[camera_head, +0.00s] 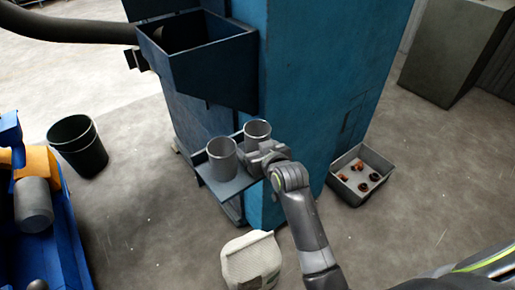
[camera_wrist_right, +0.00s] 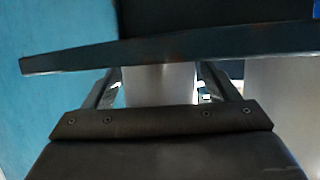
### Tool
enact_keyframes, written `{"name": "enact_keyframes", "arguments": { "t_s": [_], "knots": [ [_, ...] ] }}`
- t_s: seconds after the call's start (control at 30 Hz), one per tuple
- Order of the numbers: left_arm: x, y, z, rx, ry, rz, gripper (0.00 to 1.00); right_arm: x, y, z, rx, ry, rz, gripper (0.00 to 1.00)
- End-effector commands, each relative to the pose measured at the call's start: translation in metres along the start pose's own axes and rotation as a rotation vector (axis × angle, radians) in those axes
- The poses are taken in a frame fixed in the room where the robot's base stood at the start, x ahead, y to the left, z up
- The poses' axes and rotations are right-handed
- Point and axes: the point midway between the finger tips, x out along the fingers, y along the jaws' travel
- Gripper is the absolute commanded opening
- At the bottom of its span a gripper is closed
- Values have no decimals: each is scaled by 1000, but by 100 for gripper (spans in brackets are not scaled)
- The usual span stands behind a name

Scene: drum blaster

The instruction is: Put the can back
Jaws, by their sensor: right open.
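Two grey metal cans stand upright and open-topped on a small blue shelf (camera_head: 226,186) on the side of the blue machine. The left can (camera_head: 221,160) is nearer; the right can (camera_head: 257,131) is farther back. My right gripper (camera_head: 258,157) is at the front right of the right can and hides its lower part. In the right wrist view, the open fingers (camera_wrist_right: 160,88) stand either side of a pale metal can surface (camera_wrist_right: 160,77), and the dark shelf edge (camera_wrist_right: 170,50) crosses above. Another can surface (camera_wrist_right: 285,90) shows at the right. Contact is unclear. My left gripper is out of view.
The blue machine (camera_head: 310,90) stands directly behind the shelf, with an open hopper (camera_head: 205,60) above. A tray (camera_head: 350,195) with several small brown parts is at the right. A black bin (camera_head: 78,146) and pale container (camera_head: 250,260) stand on the floor.

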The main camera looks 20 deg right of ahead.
Motion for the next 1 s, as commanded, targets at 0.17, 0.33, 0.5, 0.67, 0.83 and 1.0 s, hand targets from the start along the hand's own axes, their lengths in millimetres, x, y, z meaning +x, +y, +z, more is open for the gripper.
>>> {"name": "enact_keyframes", "arguments": {
  "t_s": [0.17,0.33,0.5,0.67,0.83,1.0],
  "knots": [
    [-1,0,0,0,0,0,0,-2,0,-4,0,1,0,81],
    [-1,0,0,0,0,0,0,-19,0,-2,3,1,0,81],
    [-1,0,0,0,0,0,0,-49,0,-2,3,1,1,81],
    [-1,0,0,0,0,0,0,-78,0,-3,3,1,0,81],
    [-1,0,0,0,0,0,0,-103,0,-3,2,1,0,81],
    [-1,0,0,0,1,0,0,-117,0,-3,1,0,0,81]
  ]
}}
